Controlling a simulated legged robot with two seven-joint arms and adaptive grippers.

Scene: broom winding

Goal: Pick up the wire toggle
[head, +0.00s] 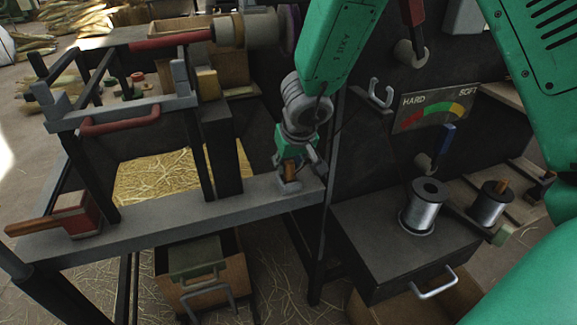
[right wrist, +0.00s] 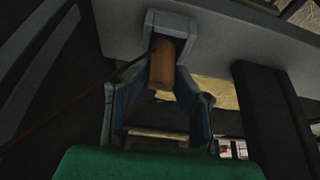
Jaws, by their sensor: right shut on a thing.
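The wire toggle is a small brown wooden piece (head: 289,167) at the right end of the grey bench rail in the head view. In the right wrist view the toggle (right wrist: 161,66) shows as a short brown cylinder with its far end in a grey U-shaped bracket (right wrist: 178,22). My right gripper (head: 291,172) comes down from above and is shut on the toggle. Its two fingers stand on either side of the toggle in the right wrist view (right wrist: 160,88). The fingers partly hide the toggle in the head view. My left gripper is not in view.
A mallet-like red block with wooden handle (head: 73,214) lies at the rail's left end. A HARD/SOFT gauge (head: 436,110) hangs on the dark panel. A thin dark red line (right wrist: 60,112) crosses the wrist view's left.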

